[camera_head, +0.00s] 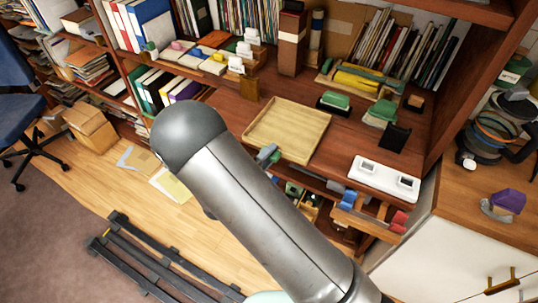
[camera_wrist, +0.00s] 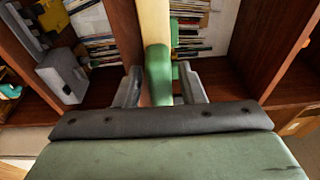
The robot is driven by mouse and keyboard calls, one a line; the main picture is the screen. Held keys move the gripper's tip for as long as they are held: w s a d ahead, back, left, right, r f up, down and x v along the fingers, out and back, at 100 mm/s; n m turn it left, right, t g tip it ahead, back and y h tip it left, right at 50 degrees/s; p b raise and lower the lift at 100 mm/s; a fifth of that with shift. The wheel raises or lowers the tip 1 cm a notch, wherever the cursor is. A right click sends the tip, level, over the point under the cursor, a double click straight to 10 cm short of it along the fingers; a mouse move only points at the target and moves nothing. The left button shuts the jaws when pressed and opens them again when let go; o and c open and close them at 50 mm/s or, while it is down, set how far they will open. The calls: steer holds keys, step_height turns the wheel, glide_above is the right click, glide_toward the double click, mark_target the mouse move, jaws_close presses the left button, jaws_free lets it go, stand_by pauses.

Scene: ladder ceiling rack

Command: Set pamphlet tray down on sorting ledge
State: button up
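The pamphlet tray (camera_head: 290,128) is a shallow, light wooden tray. It lies level over the reddish-brown desk-height board of the shelf unit, which I take for the sorting ledge (camera_head: 345,150). Its near edge has a green handle (camera_wrist: 158,75). My gripper (camera_wrist: 160,84) has a grey finger on each side of this handle and appears shut on it. In the wrist view the tray shows edge-on as a pale strip, close beside a brown board. I cannot tell whether the tray touches the ledge. In the head view my arm hides most of the gripper.
A white two-hole panel (camera_head: 384,179) and green-topped items (camera_head: 333,101) stand right of the tray. A brown upright box (camera_head: 291,40) and a small brown block (camera_head: 249,88) stand behind it. Books fill the back. Below are drawers with small coloured items.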

steer(key=shift+o, duration=0.7)
steer(key=shift+s+a, duration=0.2)
steer(key=shift+s, duration=0.05)
steer(key=b+v, duration=0.2)
steer(key=v, duration=1.4)
steer(key=shift+s+a+b, duration=0.25)
steer(key=shift+a+b, duration=0.05)
steer(key=shift+b, duration=0.1)
